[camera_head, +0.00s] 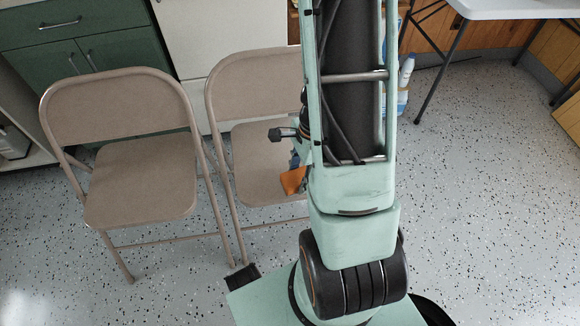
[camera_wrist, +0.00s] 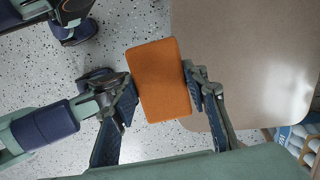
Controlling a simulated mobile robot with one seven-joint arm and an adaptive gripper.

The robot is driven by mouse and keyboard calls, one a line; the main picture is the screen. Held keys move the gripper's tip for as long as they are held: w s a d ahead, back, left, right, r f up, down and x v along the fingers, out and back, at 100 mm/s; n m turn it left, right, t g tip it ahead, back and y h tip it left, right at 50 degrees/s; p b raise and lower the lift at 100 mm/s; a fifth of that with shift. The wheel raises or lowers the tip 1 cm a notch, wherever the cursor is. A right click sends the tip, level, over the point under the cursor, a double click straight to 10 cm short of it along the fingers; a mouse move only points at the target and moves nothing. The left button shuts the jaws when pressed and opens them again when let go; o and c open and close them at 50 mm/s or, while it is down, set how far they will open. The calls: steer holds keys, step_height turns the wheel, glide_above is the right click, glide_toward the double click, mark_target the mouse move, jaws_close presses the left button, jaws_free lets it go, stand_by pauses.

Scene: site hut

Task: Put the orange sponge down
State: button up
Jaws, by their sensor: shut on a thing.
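The orange sponge (camera_wrist: 160,82) is a flat rectangular block, held between the two fingers of my gripper (camera_wrist: 162,92) in the wrist view. One finger presses on each long side. Below it in that view are speckled floor and the edge of a tan chair seat (camera_wrist: 245,60). In the head view the sponge (camera_head: 293,181) shows as a small orange patch beside my arm, in front of the right-hand folding chair (camera_head: 262,150). My arm hides most of the gripper there. I cannot tell its exact height over the seat.
A second tan folding chair (camera_head: 140,190) stands to the left. Green cabinets (camera_head: 90,50) and a white panel (camera_head: 205,40) are behind. A white table (camera_head: 520,8) stands at upper right. Bottles (camera_head: 404,85) stand behind my arm.

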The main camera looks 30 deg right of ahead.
steer(key=w+d+f+b, duration=0.1)
steer(key=w+f, duration=0.2)
steer(key=w, duration=0.1)
steer(key=w+d+f+b, duration=0.1)
steer(key=w+f, duration=0.2)
steer(key=w+d+f+b, duration=0.1)
steer(key=w+f, duration=0.1)
steer(key=w, duration=0.2)
steer(key=shift+w+d+f, duration=0.1)
steer(key=shift+w+f, duration=0.2)
steer(key=shift+f, duration=0.1)
steer(key=f, duration=0.1)
steer(key=f+b, duration=0.2)
steer(key=shift+w+d+f, duration=0.1)
steer(key=shift+w+f, duration=0.05)
steer(key=shift+w, duration=0.1)
steer(key=shift+c, duration=0.4)
steer(key=o, duration=1.1)
steer(key=shift+f, duration=0.2)
step_height(320, 180, up, 11)
steer(key=d+p, duration=0.2)
steer(key=p, duration=0.2)
steer(key=shift+s, duration=0.35)
steer(key=shift+f, duration=0.1)
